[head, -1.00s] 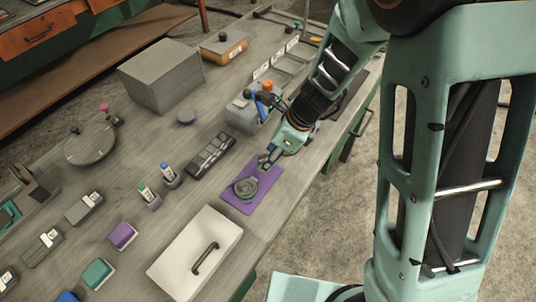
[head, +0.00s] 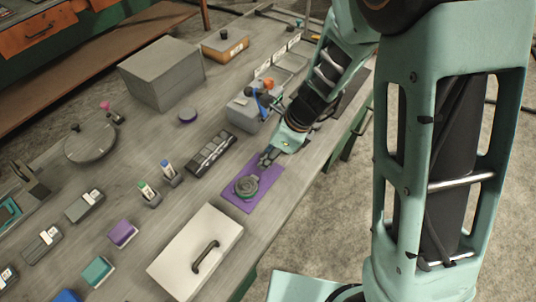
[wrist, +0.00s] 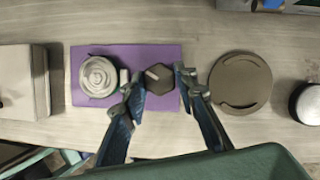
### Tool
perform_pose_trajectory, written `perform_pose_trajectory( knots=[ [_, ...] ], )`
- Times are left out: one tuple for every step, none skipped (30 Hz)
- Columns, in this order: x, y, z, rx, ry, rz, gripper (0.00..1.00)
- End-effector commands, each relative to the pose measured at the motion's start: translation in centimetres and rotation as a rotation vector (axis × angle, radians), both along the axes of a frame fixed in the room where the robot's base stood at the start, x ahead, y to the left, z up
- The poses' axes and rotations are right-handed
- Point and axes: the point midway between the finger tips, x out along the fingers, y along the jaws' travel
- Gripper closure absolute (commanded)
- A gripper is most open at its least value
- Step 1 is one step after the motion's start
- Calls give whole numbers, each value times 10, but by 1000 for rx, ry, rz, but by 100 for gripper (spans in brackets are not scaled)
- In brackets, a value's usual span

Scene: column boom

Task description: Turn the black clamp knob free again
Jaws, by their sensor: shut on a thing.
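A purple mat (wrist: 125,52) lies on the bench and also shows in the head view (head: 236,204). On it sits a round grey clamp body with stepped rings (wrist: 99,76), seen in the head view (head: 246,186). Beside it is the black six-sided clamp knob (wrist: 158,84), with a pale bar across its top. My gripper (wrist: 160,78) has one finger on each side of the knob and is shut on it. In the head view, my gripper (head: 268,158) is low over the mat's far end and hides the knob.
A white lidded box (head: 212,240) with a dark handle stands close to the mat. A grey block with coloured knobs (head: 243,115) stands behind.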

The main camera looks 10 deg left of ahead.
Motion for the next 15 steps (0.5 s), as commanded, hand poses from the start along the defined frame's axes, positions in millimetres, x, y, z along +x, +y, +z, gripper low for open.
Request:
perform_pose_trajectory(
  knots=[
    [0,0,0,0,1,6,97],
    [0,0,0,1,1,10,97],
    [0,0,1,1,0,20,97],
    [1,0,1,1,0,28,97],
    [1,0,1,1,0,38,97],
    [1,0,1,1,0,54,97],
    [1,0,1,0,0,67,97],
    [1,0,1,1,0,83,97],
    [1,0,1,1,1,107,97],
    [2,0,1,1,1,127,97],
    [2,0,1,1,0,149,97],
    [2,0,1,1,1,179,97],
    [2,0,1,1,1,204,97],
    [3,0,1,1,0,230,97],
    [3,0,1,1,1,267,97]
  ],
)
